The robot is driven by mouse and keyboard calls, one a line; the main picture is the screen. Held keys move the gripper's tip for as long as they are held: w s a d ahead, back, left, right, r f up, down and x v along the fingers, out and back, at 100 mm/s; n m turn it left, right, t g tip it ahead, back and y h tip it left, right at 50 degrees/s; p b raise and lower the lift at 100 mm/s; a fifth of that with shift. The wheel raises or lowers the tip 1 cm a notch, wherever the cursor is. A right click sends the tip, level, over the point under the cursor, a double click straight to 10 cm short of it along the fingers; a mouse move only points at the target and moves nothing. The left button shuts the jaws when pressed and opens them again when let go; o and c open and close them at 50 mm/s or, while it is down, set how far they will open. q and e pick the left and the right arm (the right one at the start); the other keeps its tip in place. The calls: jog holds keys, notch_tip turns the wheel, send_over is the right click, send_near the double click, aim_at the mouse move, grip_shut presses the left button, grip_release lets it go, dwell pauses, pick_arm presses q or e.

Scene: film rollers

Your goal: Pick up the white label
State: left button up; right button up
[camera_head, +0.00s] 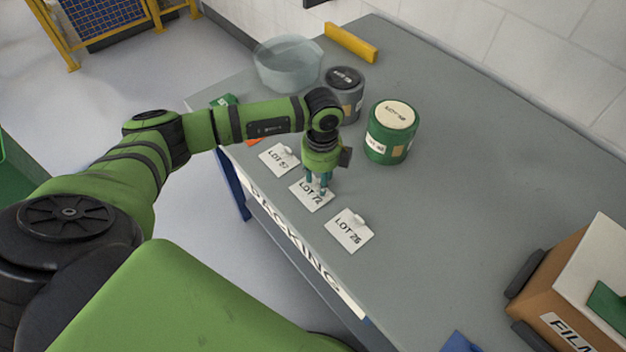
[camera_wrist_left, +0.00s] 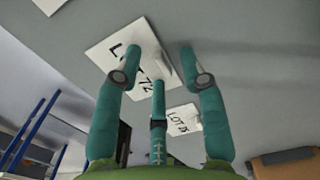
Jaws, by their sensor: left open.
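Three white labels with raised tabs lie in a row on the grey table near its front edge: LOT 57 (camera_head: 277,158), LOT 72 (camera_head: 303,196) and LOT 26 (camera_head: 349,231). My left gripper (camera_head: 322,188) points down over LOT 72, partly covering it. In the left wrist view its three fingers (camera_wrist_left: 160,62) are spread, with LOT 72 (camera_wrist_left: 108,46) below and its tab between the fingertips. I cannot tell whether the fingers touch it. A smaller label (camera_wrist_left: 183,120) shows beyond the fingers. My right gripper is not in view.
A green canister (camera_head: 389,135) and a grey canister (camera_head: 345,92) stand behind the gripper. A clear bowl (camera_head: 287,65) and a yellow bar (camera_head: 351,42) are farther back. A brown box (camera_head: 560,275) is at the right. The table's middle right is clear.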

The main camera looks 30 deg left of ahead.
pick_arm(q)
jog(key=shift+f, duration=0.2)
grip_shut()
jog(key=shift+r, duration=0.1)
